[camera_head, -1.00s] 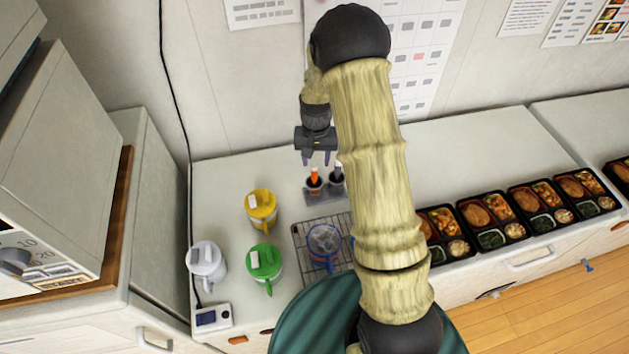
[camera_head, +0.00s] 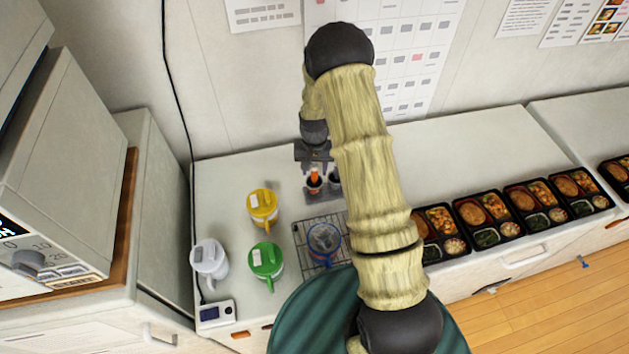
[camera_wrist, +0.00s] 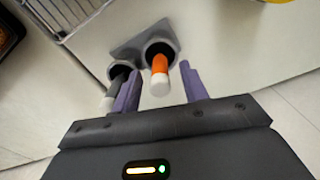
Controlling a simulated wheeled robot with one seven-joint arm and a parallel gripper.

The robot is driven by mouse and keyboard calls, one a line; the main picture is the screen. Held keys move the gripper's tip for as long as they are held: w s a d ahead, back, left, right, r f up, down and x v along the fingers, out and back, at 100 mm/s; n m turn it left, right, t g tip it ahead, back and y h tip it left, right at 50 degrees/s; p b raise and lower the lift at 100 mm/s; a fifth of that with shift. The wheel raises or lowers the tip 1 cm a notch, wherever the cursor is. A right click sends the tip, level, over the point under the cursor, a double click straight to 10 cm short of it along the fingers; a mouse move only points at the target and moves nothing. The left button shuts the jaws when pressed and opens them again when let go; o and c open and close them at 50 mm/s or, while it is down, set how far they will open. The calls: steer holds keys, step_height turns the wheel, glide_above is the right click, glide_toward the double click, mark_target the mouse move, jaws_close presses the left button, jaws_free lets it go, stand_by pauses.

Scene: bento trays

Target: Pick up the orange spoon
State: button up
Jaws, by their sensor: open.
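The orange spoon (camera_head: 314,175) stands upright in the left cup of a grey two-cup holder (camera_head: 318,194) at the back of the counter. In the wrist view its orange handle with a white end (camera_wrist: 160,72) points toward the camera, between the two purple fingers of my gripper (camera_wrist: 156,88). The fingers are open, with a gap on both sides of the handle. A dark-handled utensil with a pale end (camera_wrist: 115,90) stands in the neighbouring cup, close beside the left finger. In the head view my gripper (camera_head: 314,160) is right over the holder, its fingertips hard to make out.
Several bento trays (camera_head: 480,210) line the counter at right.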

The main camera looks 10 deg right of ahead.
jaws_close()
steer(key=shift+r, duration=0.1)
step_height(320, 180, up, 10)
steer(key=b, duration=0.4)
stand_by(0.6)
